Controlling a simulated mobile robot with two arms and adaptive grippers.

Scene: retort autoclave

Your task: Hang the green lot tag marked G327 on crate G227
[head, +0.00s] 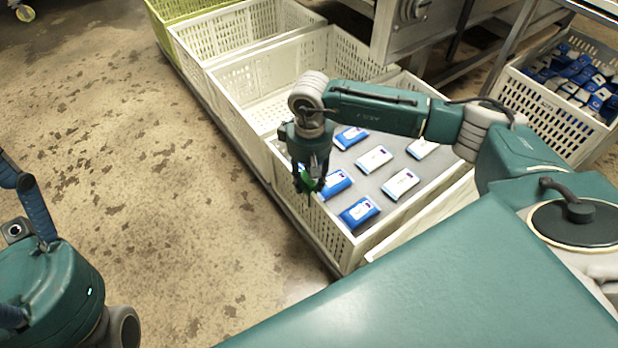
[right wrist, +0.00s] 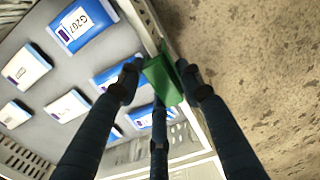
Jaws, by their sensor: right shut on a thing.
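My right gripper (head: 309,186) is shut on a green tag (head: 307,181) and holds it at the wall of a cream crate (head: 345,243). In the right wrist view the green tag (right wrist: 162,80) is between the fingers, close to the crate's rim (right wrist: 168,32), with bare floor beyond. I cannot tell whether it touches the rim or is hooked on it. The tag's marking and the crate's number are not readable here.
Blue and white pouches (head: 375,159) lie spaced on a grey sheet in the crate; one pouch (right wrist: 83,22) reads G207. More cream crates (head: 240,40) stand in a row behind. Another crate (head: 548,115) holds several pouches at the right. The floor (head: 130,150) at the left is clear.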

